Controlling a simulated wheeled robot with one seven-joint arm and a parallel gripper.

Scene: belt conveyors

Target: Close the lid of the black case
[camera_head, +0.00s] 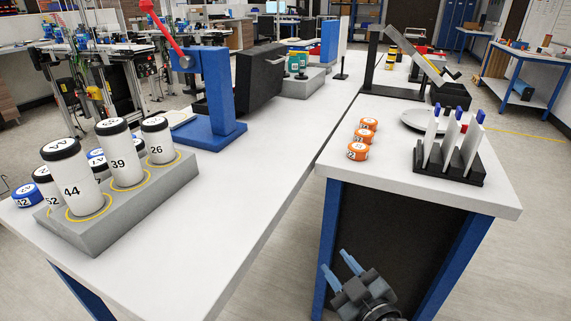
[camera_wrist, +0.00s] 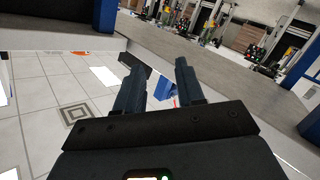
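A black case-like box (camera_head: 258,82) stands on the left white table in the head view, behind and right of a blue stand. A broad dark face shows; I cannot tell which part is its lid or how far it is open. My gripper (camera_head: 334,260) is low at the bottom of the head view, in front of the right table and far from the box. Its two blue fingers are apart, with nothing held between them. In the wrist view my gripper (camera_wrist: 158,76) also shows spread fingers, with floor and a table edge beyond. The case is not identifiable there.
The blue stand (camera_head: 212,95) with a red lever (camera_head: 165,28) is beside the box. A grey holder (camera_head: 120,222) with numbered canisters is at the near left. The right table (camera_head: 400,178) carries orange pucks (camera_head: 358,151) and a black rack (camera_head: 448,165). The left table's middle is clear.

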